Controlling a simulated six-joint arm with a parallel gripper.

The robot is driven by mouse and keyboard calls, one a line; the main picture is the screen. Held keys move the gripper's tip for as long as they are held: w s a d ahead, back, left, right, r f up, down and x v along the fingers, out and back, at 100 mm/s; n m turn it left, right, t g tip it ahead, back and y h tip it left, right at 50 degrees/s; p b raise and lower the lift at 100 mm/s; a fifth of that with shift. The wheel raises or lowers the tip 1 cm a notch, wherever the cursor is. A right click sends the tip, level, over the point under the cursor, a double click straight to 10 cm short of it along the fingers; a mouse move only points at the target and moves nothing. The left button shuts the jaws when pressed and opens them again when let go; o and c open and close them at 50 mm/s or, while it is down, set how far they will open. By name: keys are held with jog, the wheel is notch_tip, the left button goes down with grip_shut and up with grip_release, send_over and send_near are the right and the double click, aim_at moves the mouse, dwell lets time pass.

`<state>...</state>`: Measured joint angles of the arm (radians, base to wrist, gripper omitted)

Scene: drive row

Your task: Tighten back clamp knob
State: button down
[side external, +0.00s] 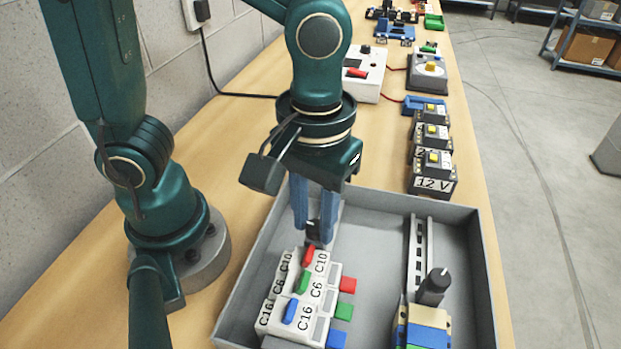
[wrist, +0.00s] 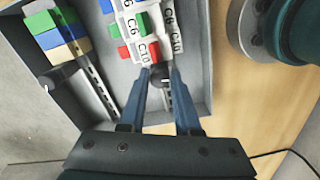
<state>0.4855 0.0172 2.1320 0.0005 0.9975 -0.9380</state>
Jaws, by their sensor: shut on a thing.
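The back clamp knob (side external: 312,230) is small and black, behind the breaker row on the left rail. In the wrist view the knob (wrist: 160,73) sits between my fingertips. My gripper (side external: 313,237) points down into the grey tray and is shut on the knob; in the wrist view my gripper (wrist: 161,77) has a finger on each side of it. The fingers partly hide the knob in the side view. White breakers marked C10, C6 and C16 (side external: 297,303) stand in front, with red, green and blue levers.
The grey tray (side external: 480,262) has raised walls around the work. A second slotted rail (side external: 420,243) on the right holds a dark knob (side external: 434,287) and coloured terminal blocks (side external: 423,330). Several 12 V units (side external: 432,172) stand behind the tray. The tray floor between the rails is clear.

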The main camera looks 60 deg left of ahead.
aim_at(315, 227)
jog(key=c, duration=1.6)
grip_release()
jog(key=m, duration=0.7)
jog(key=shift+w+d, duration=0.1)
jog(key=shift+d, duration=0.05)
jog(key=c, duration=1.5)
grip_release()
jog(key=m, duration=0.5)
jog(key=shift+m, duration=0.3)
jog(key=shift+c, duration=0.2)
jog(key=o, duration=0.6)
jog(key=shift+m, duration=0.4)
jog(key=o, duration=0.9)
jog(key=shift+o, duration=0.2)
jog(key=shift+r, duration=0.1)
jog(key=shift+r, duration=3.45)
